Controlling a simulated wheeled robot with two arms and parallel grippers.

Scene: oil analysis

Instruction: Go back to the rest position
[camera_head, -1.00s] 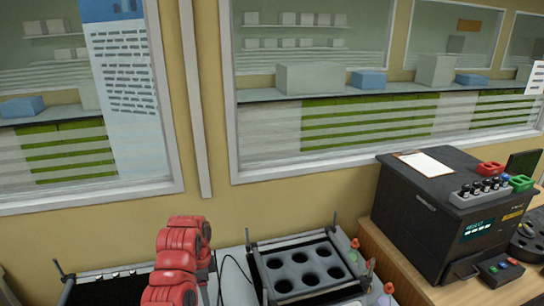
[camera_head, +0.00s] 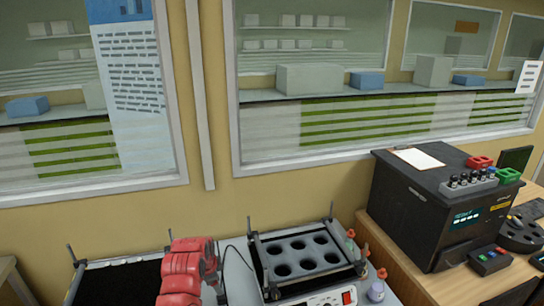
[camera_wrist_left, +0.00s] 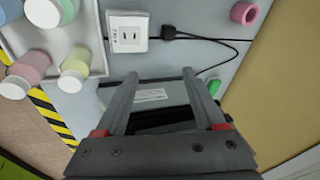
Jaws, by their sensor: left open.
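My left arm (camera_head: 185,272), in red, comes up from the bottom of the head view, between a black tray and a bath with a round-holed rack. Its gripper cannot be made out in that view. In the left wrist view my left gripper (camera_wrist_left: 159,76) is open, with its two grey fingers apart and nothing held between them. Behind the fingers are a dark object and a pale label (camera_wrist_left: 150,95). My right gripper is in neither view.
The rack bath (camera_head: 300,256) stands right of my arm, and the black tray (camera_head: 118,282) left of it. A black analyser (camera_head: 430,205) stands on a wooden table at right.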

